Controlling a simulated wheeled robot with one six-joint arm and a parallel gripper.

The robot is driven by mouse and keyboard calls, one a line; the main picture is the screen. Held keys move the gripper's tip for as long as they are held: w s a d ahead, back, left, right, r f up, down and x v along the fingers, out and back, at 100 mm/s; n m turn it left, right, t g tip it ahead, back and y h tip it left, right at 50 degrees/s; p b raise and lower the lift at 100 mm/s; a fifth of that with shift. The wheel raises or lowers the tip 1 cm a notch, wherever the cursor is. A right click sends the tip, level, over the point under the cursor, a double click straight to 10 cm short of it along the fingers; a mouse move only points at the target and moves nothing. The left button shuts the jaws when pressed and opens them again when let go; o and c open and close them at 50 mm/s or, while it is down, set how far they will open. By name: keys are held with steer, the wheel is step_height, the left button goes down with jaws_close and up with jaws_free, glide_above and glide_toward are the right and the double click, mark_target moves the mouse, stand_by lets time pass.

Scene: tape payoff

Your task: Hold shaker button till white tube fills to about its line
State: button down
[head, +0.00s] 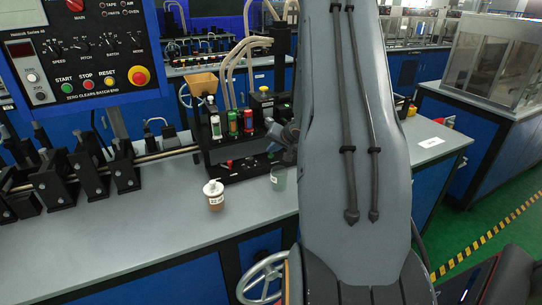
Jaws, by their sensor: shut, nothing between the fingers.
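The white tube (215,126) stands upright at the left of a row of three in a black rack on the bench. Its line and fill level are too small to tell. A red tube (233,122) and a green tube (248,120) stand beside it. My gripper (273,143) is shut and empty at the right side of the rack, partly hidden by my arm. I cannot tell whether it touches anything.
A tan hopper (201,83) and pale hoses rise behind the tubes. A control panel (86,48) fills the upper left. The front left bench top is clear.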

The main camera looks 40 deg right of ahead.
steer(key=shift+f, duration=0.45)
stand_by(1.5)
steer(key=shift+r, duration=0.1)
stand_by(1.0)
steer(key=shift+r+p, duration=0.8)
steer(key=shift+p, duration=0.4)
step_height(320, 180, up, 5)
steer(key=p, duration=0.6)
